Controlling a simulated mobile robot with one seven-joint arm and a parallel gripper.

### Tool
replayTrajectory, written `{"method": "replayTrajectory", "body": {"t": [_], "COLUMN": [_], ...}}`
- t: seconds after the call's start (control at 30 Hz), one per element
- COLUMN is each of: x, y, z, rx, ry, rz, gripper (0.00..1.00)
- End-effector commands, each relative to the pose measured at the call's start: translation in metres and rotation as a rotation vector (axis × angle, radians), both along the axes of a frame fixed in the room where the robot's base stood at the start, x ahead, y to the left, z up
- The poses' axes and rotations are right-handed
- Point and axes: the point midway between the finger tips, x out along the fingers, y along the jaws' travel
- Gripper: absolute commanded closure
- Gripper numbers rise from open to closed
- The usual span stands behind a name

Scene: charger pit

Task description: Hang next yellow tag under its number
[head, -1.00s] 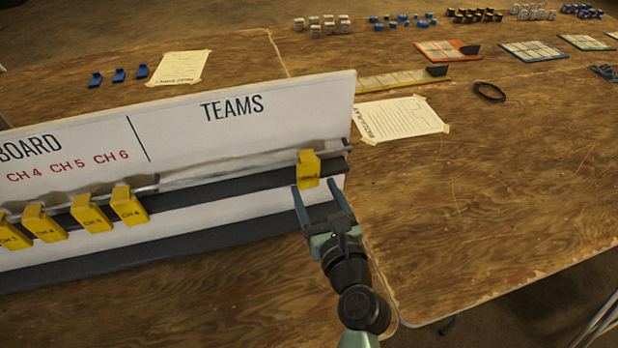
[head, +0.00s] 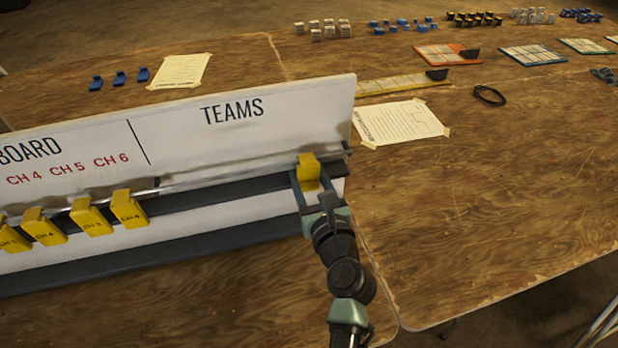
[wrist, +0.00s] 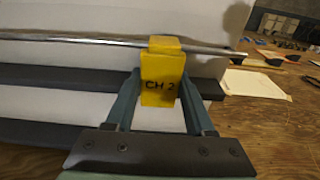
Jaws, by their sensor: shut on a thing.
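A yellow tag (head: 308,171) marked CH 2 hangs on the metal rail at the right end of the board, under the TEAMS side. In the wrist view the tag (wrist: 162,75) is upright, its top bent over the rail (wrist: 100,42). My gripper (head: 309,181) is shut on this tag, with one finger on each side. Several other yellow tags (head: 90,216) hang from the rail to the left. The white board (head: 235,150) shows red labels CH 4, CH 5 and CH 6 (head: 68,168); its left part is out of view.
Dark ledges (head: 200,245) run along the board below the rail. Behind it lie blue hooks (head: 119,78), taped paper sheets (head: 402,122), a yellow tray (head: 390,87) and a black ring (head: 489,95). The wooden table to the right is mostly clear.

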Motion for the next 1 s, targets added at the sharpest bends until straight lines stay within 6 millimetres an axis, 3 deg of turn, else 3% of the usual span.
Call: {"method": "replayTrajectory", "body": {"t": [0.67,1.0], "x": [0.000,0.000], "y": [0.000,0.000], "z": [0.018,0.018], "rx": [0.000,0.000], "ry": [0.000,0.000], "rz": [0.000,0.000], "gripper": [0.95,0.95]}}
